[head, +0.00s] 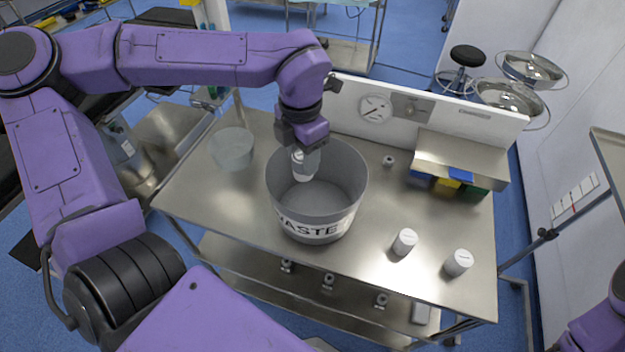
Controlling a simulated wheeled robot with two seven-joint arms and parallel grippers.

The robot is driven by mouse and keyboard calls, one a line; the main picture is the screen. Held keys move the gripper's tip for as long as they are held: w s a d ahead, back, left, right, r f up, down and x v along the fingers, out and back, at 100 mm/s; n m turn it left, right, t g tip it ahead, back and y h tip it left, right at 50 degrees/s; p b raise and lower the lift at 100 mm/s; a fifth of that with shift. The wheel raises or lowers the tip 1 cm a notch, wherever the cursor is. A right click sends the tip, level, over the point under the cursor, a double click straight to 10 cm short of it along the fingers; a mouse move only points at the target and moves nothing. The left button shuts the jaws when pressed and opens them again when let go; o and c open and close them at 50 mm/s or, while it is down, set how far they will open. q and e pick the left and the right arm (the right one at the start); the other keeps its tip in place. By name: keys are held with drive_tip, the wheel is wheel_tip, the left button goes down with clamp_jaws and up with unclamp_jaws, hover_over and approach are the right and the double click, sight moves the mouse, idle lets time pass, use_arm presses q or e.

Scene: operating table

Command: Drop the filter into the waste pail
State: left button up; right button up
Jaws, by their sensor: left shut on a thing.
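The waste pail (317,226) is a grey, open-topped round bucket marked "WASTE" on its front, upright on the steel table. My left gripper (304,150) points down over the pail's mouth and is shut on a small whitish cylinder, the filter (302,171). The filter hangs upright within the pail's outline, near its left inner wall; I cannot tell exactly how deep it is. The fingertips are partly hidden by the gripper body. The pail's inside looks empty in the part I see. My right gripper is out of view.
The steel table (380,215) holds two white-capped jars (405,242) (458,262) at the right front, a small fitting (388,161), a clear bowl (232,149) at left and coloured boxes under a raised shelf (462,158). A white panel (430,108) stands along the back.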

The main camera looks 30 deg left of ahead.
use_arm(q)
drive_tip(key=w+f, duration=0.2)
drive_tip(key=shift+f+b, duration=0.3)
drive_tip(key=shift+b, duration=0.1)
drive_tip(key=shift+r, duration=0.2)
drive_tip(key=o, duration=1.1)
drive_tip(key=shift+s+r, duration=0.15)
drive_tip(key=shift+s, duration=0.35)
drive_tip(key=shift+w, duration=0.35)
wheel_tip(320, 180, up, 10)
drive_tip(key=shift+r+b, duration=0.15)
drive_tip(key=shift+b, duration=0.2)
drive_tip(key=shift+s, duration=0.1)
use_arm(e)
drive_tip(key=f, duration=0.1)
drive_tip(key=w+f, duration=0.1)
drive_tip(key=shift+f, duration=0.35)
